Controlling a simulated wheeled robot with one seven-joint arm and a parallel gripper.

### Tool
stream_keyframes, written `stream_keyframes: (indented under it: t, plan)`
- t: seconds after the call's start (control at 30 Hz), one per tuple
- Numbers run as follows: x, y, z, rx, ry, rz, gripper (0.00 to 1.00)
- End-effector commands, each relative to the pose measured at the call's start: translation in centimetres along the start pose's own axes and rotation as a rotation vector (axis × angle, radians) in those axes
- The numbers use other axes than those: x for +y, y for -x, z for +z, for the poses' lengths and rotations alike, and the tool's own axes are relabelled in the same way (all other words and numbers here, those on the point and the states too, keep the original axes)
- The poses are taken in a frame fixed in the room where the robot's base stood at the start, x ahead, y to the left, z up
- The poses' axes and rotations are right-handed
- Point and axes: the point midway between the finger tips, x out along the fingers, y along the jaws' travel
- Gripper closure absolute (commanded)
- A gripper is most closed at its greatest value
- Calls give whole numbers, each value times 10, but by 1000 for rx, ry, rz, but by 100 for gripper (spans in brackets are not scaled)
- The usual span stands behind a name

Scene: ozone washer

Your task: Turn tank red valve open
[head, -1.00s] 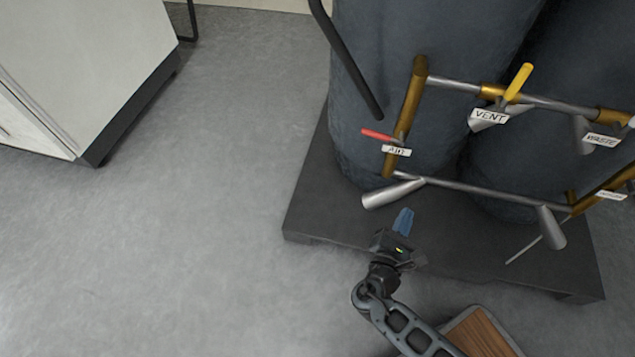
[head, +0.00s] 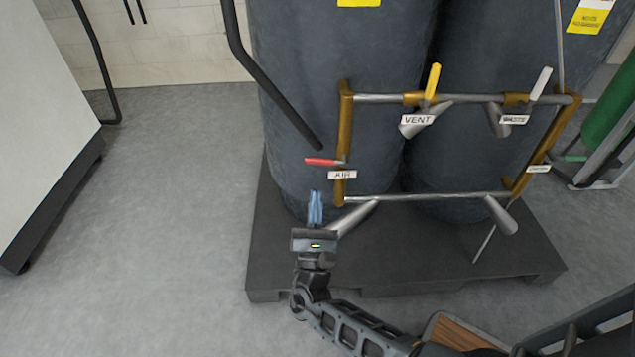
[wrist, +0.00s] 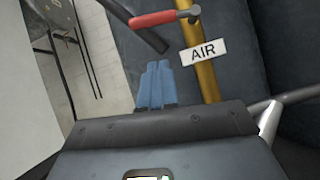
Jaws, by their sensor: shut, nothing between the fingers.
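The red valve handle (head: 322,161) sticks out to the left from the brass pipe (head: 344,130), above a white AIR label (head: 342,174). It also shows in the wrist view (wrist: 160,18), above and ahead of the fingers, lying nearly level. My gripper (head: 315,195) has blue fingertips held together, with nothing between them. It points up, a little below and in front of the red handle, and does not touch it. In the wrist view the blue fingers (wrist: 156,68) sit left of the AIR label (wrist: 204,53).
A yellow VENT handle (head: 433,82) and a white handle (head: 541,83) stand on the upper pipe. Two dark tanks (head: 330,60) stand on a black pallet (head: 400,265). A dark hose (head: 262,70) hangs left of the red handle.

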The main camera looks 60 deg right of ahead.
Motion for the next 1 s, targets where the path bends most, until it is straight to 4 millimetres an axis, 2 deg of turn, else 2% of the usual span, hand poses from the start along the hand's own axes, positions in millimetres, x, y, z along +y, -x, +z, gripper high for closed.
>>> stream_keyframes:
  t: [0.1, 0.33, 1.0]
  plan:
    - [0, -20, 6, -2, -2, -1, 100]
    - [0, -36, 24, 0, -2, 0, 100]
    - [-2, -40, 32, -1, -19, -11, 100]
